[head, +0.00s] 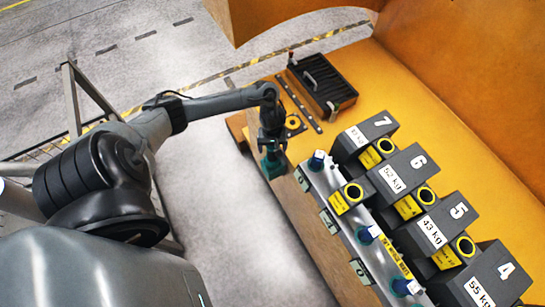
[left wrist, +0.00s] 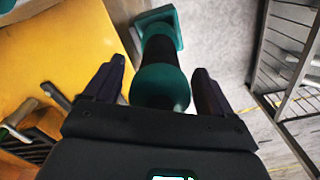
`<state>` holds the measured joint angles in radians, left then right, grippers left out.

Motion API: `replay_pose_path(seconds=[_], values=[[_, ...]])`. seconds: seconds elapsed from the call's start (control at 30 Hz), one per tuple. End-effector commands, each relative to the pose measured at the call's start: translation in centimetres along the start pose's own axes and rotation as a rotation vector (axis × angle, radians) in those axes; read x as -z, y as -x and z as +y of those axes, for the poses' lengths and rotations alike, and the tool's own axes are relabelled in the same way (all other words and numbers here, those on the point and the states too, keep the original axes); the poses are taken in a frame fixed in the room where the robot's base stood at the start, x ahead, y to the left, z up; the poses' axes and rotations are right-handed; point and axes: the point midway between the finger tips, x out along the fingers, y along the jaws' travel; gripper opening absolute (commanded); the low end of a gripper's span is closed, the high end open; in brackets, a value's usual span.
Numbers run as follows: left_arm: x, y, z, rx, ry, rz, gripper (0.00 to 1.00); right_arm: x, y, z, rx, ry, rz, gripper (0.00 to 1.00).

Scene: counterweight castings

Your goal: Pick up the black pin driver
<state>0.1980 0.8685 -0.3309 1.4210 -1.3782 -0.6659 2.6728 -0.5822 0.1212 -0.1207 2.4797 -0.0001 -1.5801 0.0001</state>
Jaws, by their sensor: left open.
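A black and teal tool (head: 274,164), which looks like the pin driver, stands at the near left edge of the orange bench. In the left wrist view the pin driver (left wrist: 162,88) shows a rounded teal end, a black middle and a teal foot. My left gripper (head: 270,135) is at the tool, partly covering it in the head view. In the left wrist view the open left gripper (left wrist: 158,82) has one finger on each side of the tool, with gaps visible. My right gripper is not in view.
Dark castings numbered 7 (head: 361,141), 6 (head: 398,172), 5 (head: 440,222) and 4 (head: 489,277) stand to the right. A metal rail (head: 345,222) with blue knobs runs in front.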

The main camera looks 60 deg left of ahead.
Motion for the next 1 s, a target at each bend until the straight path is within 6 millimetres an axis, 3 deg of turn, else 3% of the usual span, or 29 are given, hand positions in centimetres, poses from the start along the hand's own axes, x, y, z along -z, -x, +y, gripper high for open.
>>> replay_pose_path(seconds=[0.13,0.4,0.9,1.0], values=[[0.02,-1.08,-0.04,0.001,0.000,0.001,0.84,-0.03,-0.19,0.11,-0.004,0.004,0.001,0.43],[0.04,-1.17,-0.04,0.000,-0.001,0.002,0.83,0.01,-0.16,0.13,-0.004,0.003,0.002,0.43],[0.04,-1.14,-0.03,0.000,-0.001,0.002,0.06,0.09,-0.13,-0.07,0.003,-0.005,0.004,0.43],[0.04,-1.14,-0.03,0.000,-0.001,0.002,0.00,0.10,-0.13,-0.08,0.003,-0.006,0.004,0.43]])
